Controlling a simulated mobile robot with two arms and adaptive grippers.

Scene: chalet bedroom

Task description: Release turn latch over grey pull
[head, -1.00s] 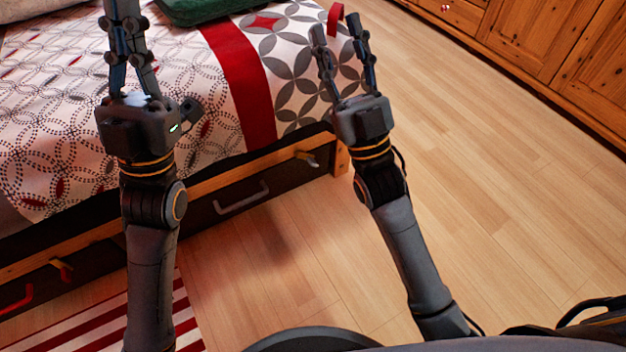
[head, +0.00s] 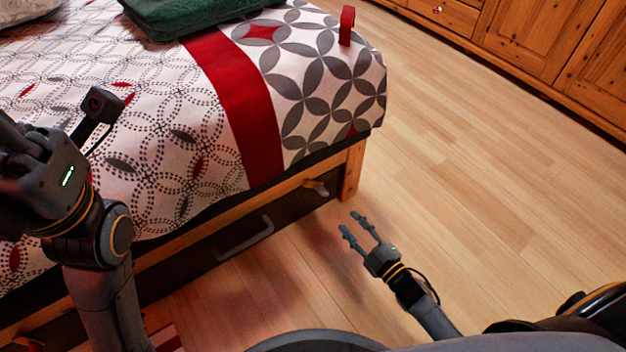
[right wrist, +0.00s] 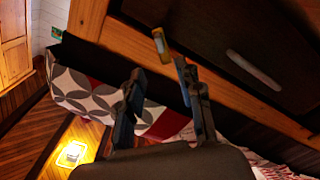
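The turn latch (head: 316,187) is a small wooden and grey piece on the wooden bed rail, near the bed's corner post. The grey pull (head: 245,240) is a bar handle on the dark drawer front, below and left of the latch. In the right wrist view the latch (right wrist: 160,45) shows just beyond my fingertips, with the grey pull (right wrist: 253,68) to its right. My right gripper (head: 349,223) is open and empty, low beside the bed corner, apart from the latch. My left gripper (head: 15,140) is at the left edge over the bed; its fingers are unclear and cut off.
The bed's patterned cover (head: 330,85) hangs above the rail. A green folded item (head: 190,12) and a red upright loop (head: 347,25) are at the bed's far side. Wooden cabinets (head: 540,40) stand at upper right. The floor (head: 470,170) between is clear.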

